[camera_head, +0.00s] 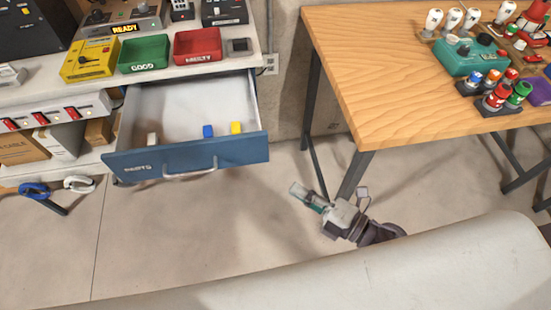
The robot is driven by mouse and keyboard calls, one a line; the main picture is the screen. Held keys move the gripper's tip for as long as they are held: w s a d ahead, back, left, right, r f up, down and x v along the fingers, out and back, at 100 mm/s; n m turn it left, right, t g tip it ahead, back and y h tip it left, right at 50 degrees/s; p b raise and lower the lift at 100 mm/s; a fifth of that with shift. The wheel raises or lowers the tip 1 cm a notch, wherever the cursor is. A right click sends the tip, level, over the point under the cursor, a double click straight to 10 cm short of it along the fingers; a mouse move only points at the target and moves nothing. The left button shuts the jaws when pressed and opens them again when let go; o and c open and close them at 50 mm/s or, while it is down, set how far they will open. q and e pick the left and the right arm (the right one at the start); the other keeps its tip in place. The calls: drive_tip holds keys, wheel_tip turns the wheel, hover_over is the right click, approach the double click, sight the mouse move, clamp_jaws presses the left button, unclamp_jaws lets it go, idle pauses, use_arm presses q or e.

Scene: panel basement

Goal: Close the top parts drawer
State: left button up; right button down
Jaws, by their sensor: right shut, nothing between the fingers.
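The top parts drawer (230,151) is pulled out from under the grey workbench at the left. It has a blue front, a pale curved handle (190,173) and a white label. Inside lie a blue block (208,131), a yellow block (236,127) and a whitish piece (152,139). My right gripper (296,189) is shut and empty. It is to the right of the drawer and a little lower in the picture, apart from the drawer front and handle. My left gripper is out of the picture.
A green tray (144,54), a red tray (198,45) and a yellow box (90,60) stand on the bench above the drawer. A wooden table (400,60) with dark legs stands at the right. Bare floor lies before the drawer.

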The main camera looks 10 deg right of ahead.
sight(256, 153)
drive_tip(key=x, duration=0.3)
drive_tip(key=w+d+p+x, duration=0.1)
drive_tip(key=x, duration=0.2)
drive_tip(key=p+x, duration=0.1)
drive_tip(key=x, duration=0.3)
drive_tip(key=shift+w+d, duration=0.35)
drive_tip(key=shift+w+p, duration=0.3)
drive_tip(key=shift+w, duration=0.05)
